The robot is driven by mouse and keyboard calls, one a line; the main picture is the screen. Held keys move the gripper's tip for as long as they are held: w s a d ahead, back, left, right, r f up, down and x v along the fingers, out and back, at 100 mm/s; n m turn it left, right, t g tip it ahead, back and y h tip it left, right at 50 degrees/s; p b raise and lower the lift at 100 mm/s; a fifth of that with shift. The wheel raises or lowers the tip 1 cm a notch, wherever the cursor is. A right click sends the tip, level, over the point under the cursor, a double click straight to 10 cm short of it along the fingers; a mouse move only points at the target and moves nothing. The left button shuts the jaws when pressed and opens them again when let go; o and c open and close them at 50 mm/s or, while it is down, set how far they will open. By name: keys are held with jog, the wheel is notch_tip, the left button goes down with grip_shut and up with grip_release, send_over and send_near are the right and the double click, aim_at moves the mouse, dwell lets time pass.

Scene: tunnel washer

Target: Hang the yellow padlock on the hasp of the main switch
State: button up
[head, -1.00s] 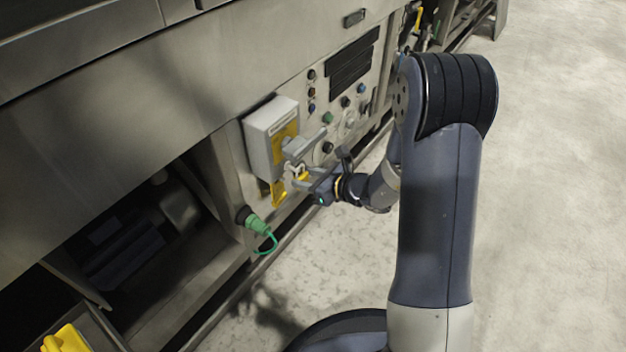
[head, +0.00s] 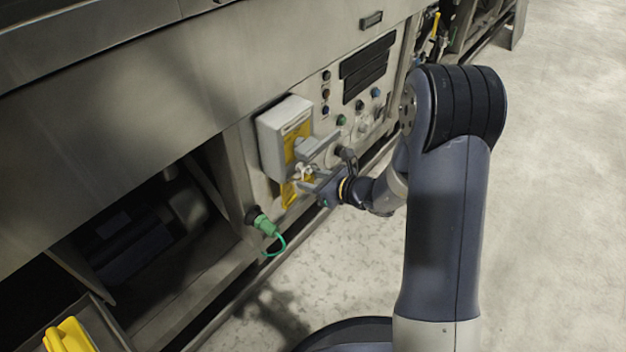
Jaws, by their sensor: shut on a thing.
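The main switch is a light grey box (head: 284,138) with a yellow plate on its front, mounted on the steel machine panel. My gripper (head: 310,170) is right in front of its lower part, at the switch's right side. It is shut on the yellow padlock (head: 311,178), of which only a small yellow patch shows between the fingers. A pale, shackle-like piece shows beside it. The hasp is not clearly visible behind the fingers, so I cannot tell whether the shackle touches it. A yellow piece (head: 289,194) hangs below the box.
A green plug with a looped cable (head: 267,226) sits below left of the switch. Buttons and dark display strips (head: 367,68) are on the panel to the right. A bin with a yellow object (head: 68,337) is at bottom left. The floor at right is clear.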

jog(key=o, duration=1.1)
jog(key=shift+p+v, duration=1.7)
jog(key=shift+v, duration=3.75)
jog(key=shift+f, duration=0.1)
jog(key=b+x, duration=0.3)
jog(key=x, duration=0.7)
jog(key=shift+w+a+f, duration=0.15)
jog(key=shift+a+f, duration=0.05)
jog(key=shift+a, duration=0.05)
jog(key=shift+w+a+r, duration=0.1)
jog(key=shift+w+r, duration=0.05)
jog(key=shift+r, duration=0.15)
jog(key=shift+s+d+r+p, duration=0.3)
jog(key=shift+d+r+p, duration=0.05)
jog(key=shift+p, duration=0.25)
